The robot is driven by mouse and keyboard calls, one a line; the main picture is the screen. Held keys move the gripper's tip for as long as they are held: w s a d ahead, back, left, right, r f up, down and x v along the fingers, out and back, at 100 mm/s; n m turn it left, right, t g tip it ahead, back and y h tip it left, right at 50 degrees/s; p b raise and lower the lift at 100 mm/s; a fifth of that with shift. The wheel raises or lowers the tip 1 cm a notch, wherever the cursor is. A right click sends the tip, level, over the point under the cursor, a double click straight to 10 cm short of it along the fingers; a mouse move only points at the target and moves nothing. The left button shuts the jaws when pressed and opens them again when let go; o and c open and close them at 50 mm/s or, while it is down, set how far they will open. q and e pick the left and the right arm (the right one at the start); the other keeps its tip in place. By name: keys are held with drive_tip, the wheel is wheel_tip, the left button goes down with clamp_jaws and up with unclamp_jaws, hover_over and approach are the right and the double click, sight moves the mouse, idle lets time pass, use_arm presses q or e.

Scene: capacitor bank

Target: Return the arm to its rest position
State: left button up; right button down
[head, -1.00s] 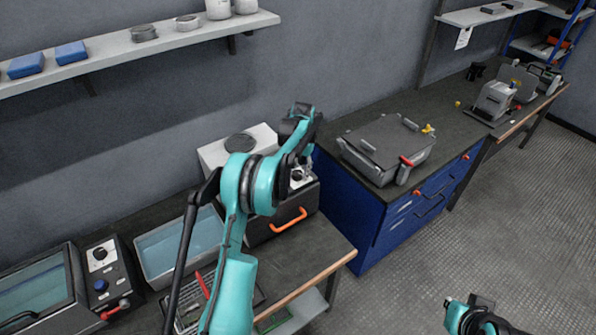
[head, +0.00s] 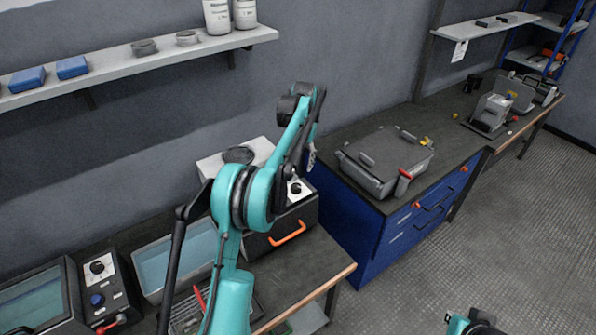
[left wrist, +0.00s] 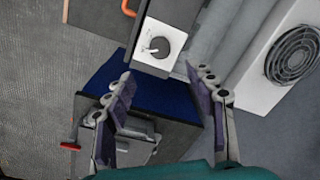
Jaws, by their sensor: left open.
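My left arm (head: 235,280) rises from the bottom of the head view, bends at its elbow and reaches up to the right. Its wrist is raised in front of the grey wall. The left gripper (head: 311,158) hangs below the wrist, small and partly hidden by the arm. In the left wrist view the left gripper (left wrist: 160,73) has its two fingers spread apart with nothing between them. Part of my right arm (head: 472,323) shows at the bottom right edge; its gripper does not show.
Beside the arm stand a black unit with an orange handle (head: 288,233), a white box with a round dark top (head: 210,168) and a water-filled tray (head: 150,288). A blue cabinet (head: 385,245) carries a grey lidded case (head: 385,160). A shelf (head: 130,63) runs above.

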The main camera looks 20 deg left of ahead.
use_arm(q)
drive_tip(key=shift+r, duration=0.4)
drive_tip(key=s+d+r+t+b, duration=0.1)
drive_tip(key=s+d+r+t, duration=0.1)
drive_tip(key=s+d+r, duration=0.45)
drive_tip(key=s+d+r+t+b, duration=0.1)
drive_tip(key=s+d+t, duration=0.15)
drive_tip(key=s, duration=0.75)
drive_tip(key=s+d+f+t+b, duration=0.1)
drive_tip(key=s+d+f, duration=0.2)
drive_tip(key=s, duration=0.6)
drive_tip(key=s+d+f+t+b, duration=0.1)
drive_tip(key=s+d+f, duration=0.2)
drive_tip(key=s+f, duration=0.4)
drive_tip(key=shift+s+m+t+h, duration=0.35)
drive_tip(key=shift+s+m+h, duration=0.05)
drive_tip(key=shift+s, duration=0.85)
drive_tip(key=shift+f, duration=0.1)
